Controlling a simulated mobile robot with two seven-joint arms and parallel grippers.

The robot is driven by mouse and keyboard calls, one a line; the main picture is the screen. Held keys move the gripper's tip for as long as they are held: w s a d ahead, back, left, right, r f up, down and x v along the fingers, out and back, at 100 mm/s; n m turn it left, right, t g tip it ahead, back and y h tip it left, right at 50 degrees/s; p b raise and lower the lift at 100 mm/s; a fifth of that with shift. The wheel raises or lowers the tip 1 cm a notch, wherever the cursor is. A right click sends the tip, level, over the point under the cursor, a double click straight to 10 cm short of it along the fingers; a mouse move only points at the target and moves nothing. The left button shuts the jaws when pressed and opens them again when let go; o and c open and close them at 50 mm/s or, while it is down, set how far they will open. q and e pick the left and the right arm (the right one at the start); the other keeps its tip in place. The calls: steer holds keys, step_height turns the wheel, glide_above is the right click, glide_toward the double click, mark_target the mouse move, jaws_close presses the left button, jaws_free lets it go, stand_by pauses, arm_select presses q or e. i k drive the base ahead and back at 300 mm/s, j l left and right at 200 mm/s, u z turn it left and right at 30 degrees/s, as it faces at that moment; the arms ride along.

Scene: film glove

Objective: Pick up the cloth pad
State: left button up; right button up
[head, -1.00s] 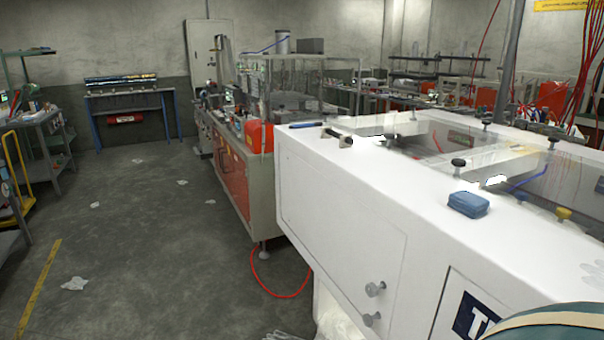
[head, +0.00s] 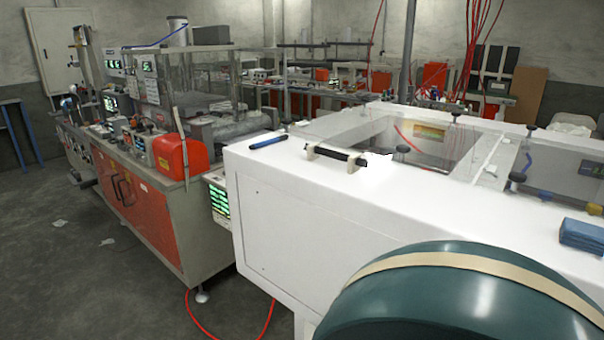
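The blue cloth pad (head: 582,235) lies on the white top of the machine (head: 440,190), at the right edge of the head view and partly cut off by it. It looks like a folded, flat block. Nothing touches it that I can see. Neither of my grippers is in view.
A blue pen-like item (head: 268,141) and a black handle (head: 337,155) are on the machine's near top edge. A large dark green rounded object with a tan band (head: 465,300) covers the lower right. An orange-fronted bench (head: 140,200) stands left. Grey floor (head: 75,285) is open at far left.

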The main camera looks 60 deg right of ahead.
mark_target(588, 237)
steer(key=i+z, duration=0.1)
steer(key=z, duration=0.4)
steer(key=i+j+z, duration=0.1)
steer(key=z, duration=0.4)
steer(key=i+j+z, duration=0.1)
steer(key=z, duration=0.4)
